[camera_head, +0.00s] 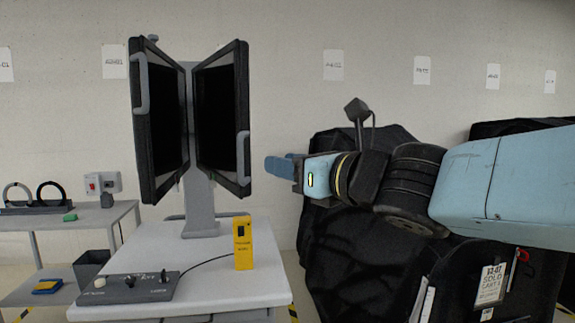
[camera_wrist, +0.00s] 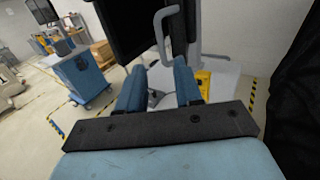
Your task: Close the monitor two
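Two dark monitors stand hinged on a grey post on a cart, angled in a V: the left monitor (camera_head: 155,130) and the right monitor (camera_head: 218,120). Each has a grey handle, the left handle (camera_head: 141,85) and the right handle (camera_head: 242,158), on its outer edge. I cannot tell which is monitor two. My gripper (camera_head: 278,167) is just right of the right handle, apart from it in the head view. In the wrist view, my gripper (camera_wrist: 158,78) has its blue fingers apart with nothing held; a monitor (camera_wrist: 128,28) and grey handle (camera_wrist: 160,32) are ahead.
The cart top (camera_head: 225,280) bears a yellow box (camera_head: 243,244) and a control box (camera_head: 128,288) joined by a cable. Black-covered carts (camera_head: 340,240) stand below and behind my arm. A side table (camera_head: 95,218) is at left.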

